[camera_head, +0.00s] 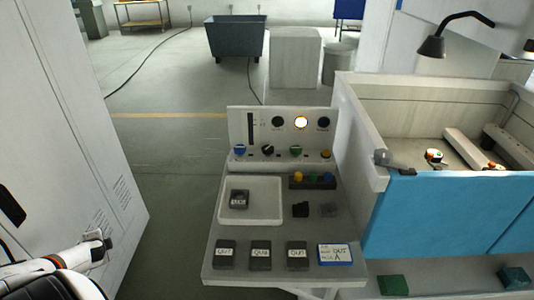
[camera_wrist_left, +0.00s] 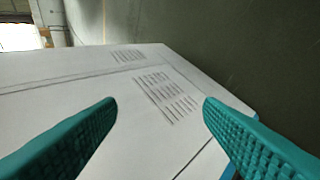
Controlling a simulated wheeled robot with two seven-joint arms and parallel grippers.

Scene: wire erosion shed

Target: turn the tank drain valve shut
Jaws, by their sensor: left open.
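The tank (camera_head: 435,215), with pale walls and a blue front, stands at the right in the head view. A grey fitting with a rounded end (camera_head: 383,158) sits at its near left corner; I cannot tell whether this is the drain valve or how it is turned. My left gripper (camera_wrist_left: 160,104) shows in the left wrist view as two teal ribbed fingers, wide apart with nothing between them. They face a white cabinet panel with vent slots (camera_wrist_left: 168,95). In the head view my left arm is at the lower left, well away from the tank. My right gripper is out of view.
A bench (camera_head: 225,268) with labelled dark blocks, a white tray (camera_head: 275,214) and a control panel (camera_head: 240,125) stands between the white cabinet (camera_head: 80,110) and the tank. A lamp (camera_head: 432,46) overhangs the tank. Floor (camera_head: 175,160) is clear between cabinet and bench.

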